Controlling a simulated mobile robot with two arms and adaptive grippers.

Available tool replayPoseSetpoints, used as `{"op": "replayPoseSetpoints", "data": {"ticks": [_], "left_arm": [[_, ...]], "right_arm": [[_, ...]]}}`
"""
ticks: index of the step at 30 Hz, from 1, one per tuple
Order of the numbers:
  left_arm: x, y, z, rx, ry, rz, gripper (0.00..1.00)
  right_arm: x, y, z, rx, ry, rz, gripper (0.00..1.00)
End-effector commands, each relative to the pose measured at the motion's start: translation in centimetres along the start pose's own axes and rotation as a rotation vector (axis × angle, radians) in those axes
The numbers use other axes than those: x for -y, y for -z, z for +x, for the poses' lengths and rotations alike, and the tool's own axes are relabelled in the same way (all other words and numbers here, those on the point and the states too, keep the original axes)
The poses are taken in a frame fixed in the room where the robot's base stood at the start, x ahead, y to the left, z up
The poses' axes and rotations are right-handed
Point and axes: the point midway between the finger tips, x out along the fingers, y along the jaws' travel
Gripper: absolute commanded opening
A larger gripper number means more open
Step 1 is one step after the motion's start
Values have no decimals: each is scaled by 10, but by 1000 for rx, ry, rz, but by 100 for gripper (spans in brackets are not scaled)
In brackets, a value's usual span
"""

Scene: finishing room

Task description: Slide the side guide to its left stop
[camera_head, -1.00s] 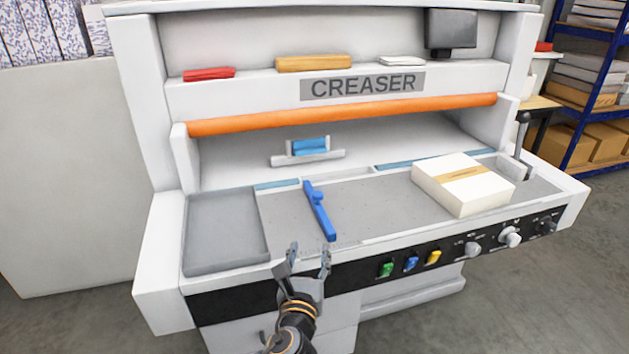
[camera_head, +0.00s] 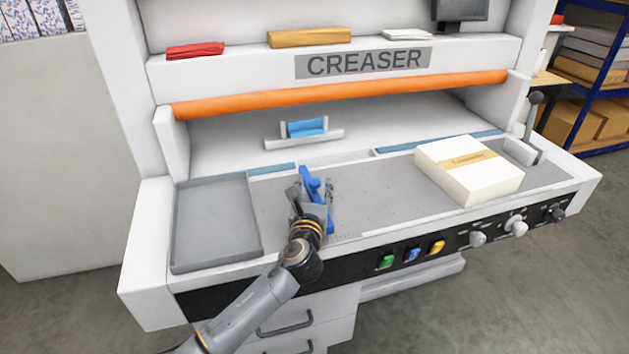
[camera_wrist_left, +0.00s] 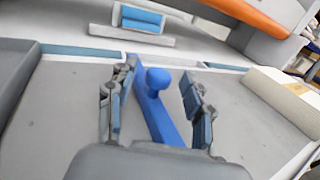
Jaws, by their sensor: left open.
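The side guide is a blue bar with a round knob (camera_head: 314,186) on the creaser's grey bed (camera_head: 375,197). In the left wrist view the blue side guide (camera_wrist_left: 165,125) runs between my fingers, its knob near the far end. My left gripper (camera_head: 311,192) is open, with one finger on each side of the guide. In the left wrist view my gripper (camera_wrist_left: 158,103) has its left finger close to the bar and a wider gap on the right. The near end of the guide is partly hidden by my gripper. My right gripper is not in view.
A grey tray (camera_head: 212,222) lies left of the guide. A banded white paper stack (camera_head: 468,172) sits to the right on the bed. An orange bar (camera_head: 340,94) spans above the bed. Green, blue and yellow switches (camera_head: 412,253) line the front panel.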

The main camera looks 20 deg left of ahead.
Motion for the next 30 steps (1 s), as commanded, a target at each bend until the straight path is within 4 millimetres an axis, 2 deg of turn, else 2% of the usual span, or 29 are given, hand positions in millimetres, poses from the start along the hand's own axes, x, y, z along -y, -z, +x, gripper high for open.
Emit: {"op": "replayPoseSetpoints", "data": {"ticks": [1,5,15,17,23,30], "left_arm": [[0,0,7,0,-1,0,52],[0,0,17,-1,-1,0,52],[0,0,21,0,0,0,52],[0,0,21,0,0,0,41],[0,0,21,0,0,0,1],[-3,0,20,-1,-1,1,0]], "right_arm": [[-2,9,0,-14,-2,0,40],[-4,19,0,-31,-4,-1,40],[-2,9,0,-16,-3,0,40],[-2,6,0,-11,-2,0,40],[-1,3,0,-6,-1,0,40],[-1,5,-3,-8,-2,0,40]]}}
